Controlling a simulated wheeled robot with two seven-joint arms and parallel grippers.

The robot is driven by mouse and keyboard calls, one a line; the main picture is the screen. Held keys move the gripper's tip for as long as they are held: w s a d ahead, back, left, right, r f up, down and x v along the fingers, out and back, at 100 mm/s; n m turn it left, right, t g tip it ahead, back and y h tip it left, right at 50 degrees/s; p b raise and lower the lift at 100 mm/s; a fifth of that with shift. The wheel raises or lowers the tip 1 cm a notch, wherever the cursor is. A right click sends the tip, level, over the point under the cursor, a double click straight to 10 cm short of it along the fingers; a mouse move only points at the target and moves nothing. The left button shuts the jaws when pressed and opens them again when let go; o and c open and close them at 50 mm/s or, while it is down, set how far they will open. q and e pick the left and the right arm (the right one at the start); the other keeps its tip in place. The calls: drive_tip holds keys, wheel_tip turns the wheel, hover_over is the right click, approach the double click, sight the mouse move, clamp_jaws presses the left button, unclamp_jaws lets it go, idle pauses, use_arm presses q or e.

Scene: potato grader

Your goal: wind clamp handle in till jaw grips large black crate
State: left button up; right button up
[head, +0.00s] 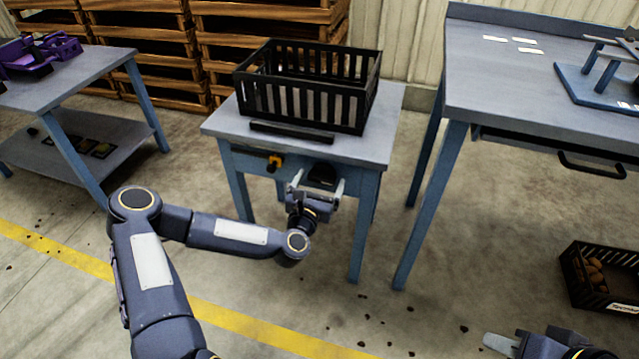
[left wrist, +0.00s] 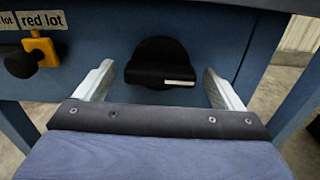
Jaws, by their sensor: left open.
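The large black crate (head: 300,100) stands upright on the small grey-topped bench (head: 225,125). A long black jaw bar (head: 291,132) lies along its front side; I cannot tell whether they touch. The black clamp handle (head: 322,176) sits on the bench's front face below the top. In the left wrist view the handle (left wrist: 158,62) is a dark rounded piece with a pale mark. My left gripper (head: 316,184) is open, its fingers on either side of the handle with gaps showing (left wrist: 158,80). My right gripper (head: 500,343) is partly in view at the bottom right; its opening is unclear.
A larger bench (head: 490,85) stands right, a table with purple things (head: 40,55) left. A crate of potatoes (head: 600,270) is on the floor right.

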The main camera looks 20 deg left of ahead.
use_arm(q)
drive_tip(key=c, duration=1)
drive_tip(key=shift+m, duration=0.3)
drive_tip(key=shift+o, duration=0.2)
drive_tip(key=m+b, duration=0.1)
drive_tip(key=m, duration=0.4)
drive_tip(key=m+b, duration=0.1)
drive_tip(key=m, duration=0.4)
drive_tip(key=shift+f+b, duration=0.1)
drive_tip(key=shift+b, duration=0.25)
drive_tip(key=m+b, duration=0.2)
drive_tip(key=m, duration=0.3)
drive_tip(key=m+b, duration=0.3)
drive_tip(key=m, duration=0.3)
drive_tip(key=shift+m+b, duration=0.35)
drive_tip(key=shift+m, duration=0.05)
drive_tip(key=shift+c, duration=0.2)
drive_tip(key=shift+o, duration=0.2)
